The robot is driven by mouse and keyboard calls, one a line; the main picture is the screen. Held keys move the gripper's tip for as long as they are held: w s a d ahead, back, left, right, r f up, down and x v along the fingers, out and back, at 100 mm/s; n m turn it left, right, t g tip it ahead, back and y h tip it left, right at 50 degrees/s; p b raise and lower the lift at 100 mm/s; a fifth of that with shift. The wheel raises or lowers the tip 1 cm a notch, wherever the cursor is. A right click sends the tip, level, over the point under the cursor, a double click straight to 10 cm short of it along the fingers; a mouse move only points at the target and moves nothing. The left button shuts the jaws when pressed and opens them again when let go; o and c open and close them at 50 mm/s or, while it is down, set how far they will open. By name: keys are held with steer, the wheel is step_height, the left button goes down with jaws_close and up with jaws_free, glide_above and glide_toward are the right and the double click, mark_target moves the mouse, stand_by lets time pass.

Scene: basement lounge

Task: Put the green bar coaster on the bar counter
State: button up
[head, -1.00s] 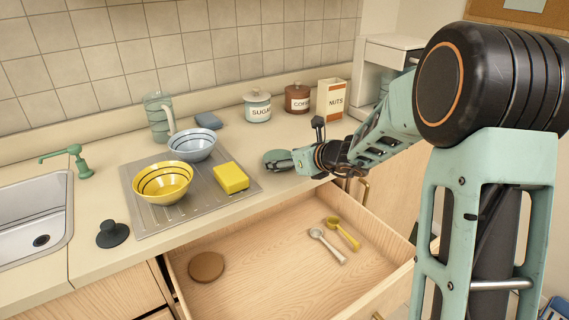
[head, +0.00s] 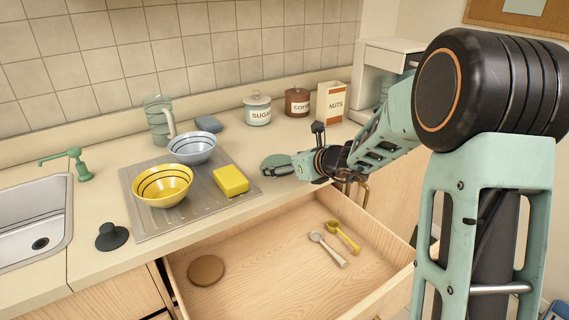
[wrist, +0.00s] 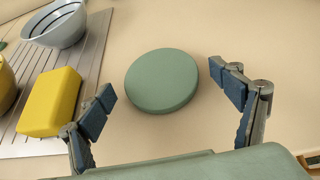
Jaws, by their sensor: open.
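The green bar coaster (wrist: 162,80) is a round, flat disc that lies on the beige bar counter (wrist: 200,28) in the wrist view. In the head view the coaster (head: 275,160) shows at the tip of my gripper (head: 287,168). In the wrist view my gripper (wrist: 168,98) is open, with one finger on each side of the coaster's near part. Both fingers look apart from the coaster, and nothing is held between them.
A yellow sponge (head: 231,180), a yellow bowl (head: 163,186) and a grey-blue bowl (head: 192,148) sit left on the metal drainboard (head: 190,216). Below, an open drawer (head: 262,268) holds a brown disc (head: 206,270) and two scoops. Canisters (head: 257,109) stand behind.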

steer(key=p+v, duration=0.1)
steer(key=v, duration=1.1)
steer(key=shift+p, duration=0.35)
steer(key=shift+r, duration=0.1)
